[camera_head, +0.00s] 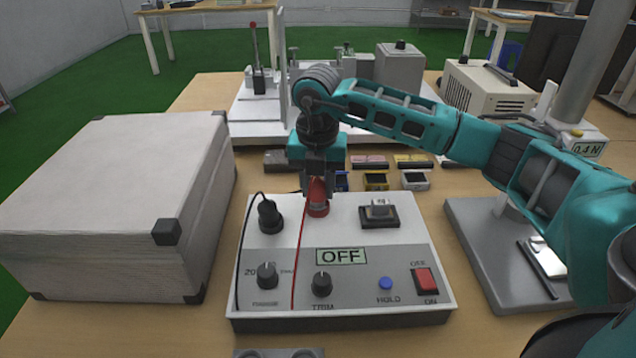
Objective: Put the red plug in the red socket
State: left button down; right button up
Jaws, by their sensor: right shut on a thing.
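My right gripper (318,182) points down over the back middle of the test box (410,238) and is shut on the red plug (317,196). A thin red cable (297,258) runs from beside the plug down across the box's front panel. A red round base shows directly under the plug at the box top. The plug hides most of the red socket, so I cannot tell how deep the plug sits. The black plug (269,215) stands upright on the box to the left, with a black cable. My left gripper is not in view.
A large white case (110,205) stands close on the left. A grey test stand (500,260) is on the right. Several small coloured blocks (376,180) lie behind the box, before a white-based fixture (255,125). The box's display (341,257) reads OFF.

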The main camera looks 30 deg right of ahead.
jog(key=shift+f+b, duration=0.35)
jog(key=shift+f, duration=0.2)
jog(key=o, duration=0.8)
